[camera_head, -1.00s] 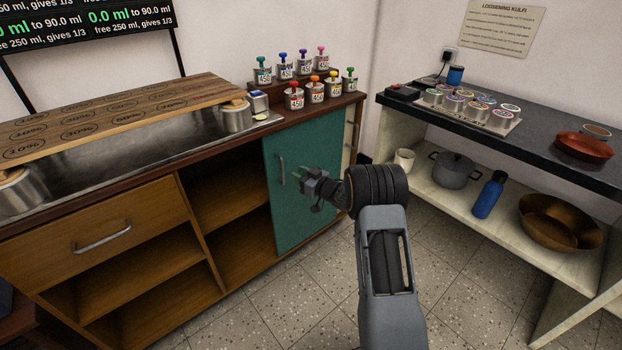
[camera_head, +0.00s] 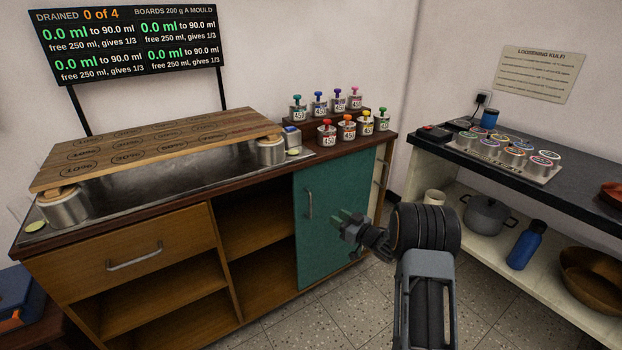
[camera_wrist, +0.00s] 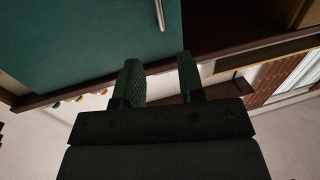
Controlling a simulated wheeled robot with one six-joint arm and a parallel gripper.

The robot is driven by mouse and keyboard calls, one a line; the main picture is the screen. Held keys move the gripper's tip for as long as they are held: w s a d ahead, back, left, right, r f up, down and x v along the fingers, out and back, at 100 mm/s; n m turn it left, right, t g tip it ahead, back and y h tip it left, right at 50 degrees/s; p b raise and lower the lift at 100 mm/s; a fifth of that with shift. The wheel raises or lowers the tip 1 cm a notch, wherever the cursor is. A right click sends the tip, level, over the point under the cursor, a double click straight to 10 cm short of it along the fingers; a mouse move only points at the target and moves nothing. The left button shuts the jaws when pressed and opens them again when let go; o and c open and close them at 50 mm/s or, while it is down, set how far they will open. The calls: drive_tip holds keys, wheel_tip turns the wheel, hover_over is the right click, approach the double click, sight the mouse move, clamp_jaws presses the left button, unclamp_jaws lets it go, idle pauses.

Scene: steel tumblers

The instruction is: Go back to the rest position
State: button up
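My gripper (camera_head: 346,222) hangs in the air in front of the teal cabinet door (camera_head: 325,205) in the head view. It also shows in the wrist view (camera_wrist: 160,75), where its two green-lined fingers stand apart with nothing between them. The door is shut and its metal handle (camera_head: 309,204) lies left of the fingers. In the wrist view the handle (camera_wrist: 160,14) appears beyond the fingertips, with a gap between. My arm is folded low at the right of the head view.
A wooden board (camera_head: 150,148) rests across steel pots over a metal trough on the counter. Several small weights with coloured knobs (camera_head: 326,132) stand at the counter's right end. A dark-topped shelf (camera_head: 480,160) is at right, with a blue bottle (camera_head: 525,246) below. The floor between is clear.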

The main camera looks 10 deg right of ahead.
drive_tip(key=s+r+m+g+h+p, duration=0.1)
drive_tip(key=s+r+m+h+p, duration=0.15)
drive_tip(key=r+p, duration=0.45)
drive_tip(key=s+d+r+m+g+h+p, duration=0.1)
drive_tip(key=s+r+h+p, duration=0.2)
drive_tip(key=r, duration=0.8)
drive_tip(key=s+r+m+h+p, duration=0.2)
drive_tip(key=r+h+p, duration=0.3)
drive_tip(key=r, duration=0.4)
drive_tip(key=s+a+r+g+p, duration=0.2)
drive_tip(key=s+r+g+p, duration=0.1)
drive_tip(key=s, duration=0.6)
drive_tip(key=s+a+r+g+p, duration=0.2)
drive_tip(key=s+r+g+p, duration=0.1)
drive_tip(key=s, duration=0.6)
drive_tip(key=s+a+r+m+g+p, duration=0.1)
drive_tip(key=s+a+r+g+p, duration=0.2)
drive_tip(key=s+p, duration=0.3)
drive_tip(key=s+r, duration=0.1)
drive_tip(key=s, duration=0.2)
drive_tip(key=shift+r+y, duration=0.25)
drive_tip(key=shift+y, duration=0.1)
drive_tip(key=shift+r, duration=0.15)
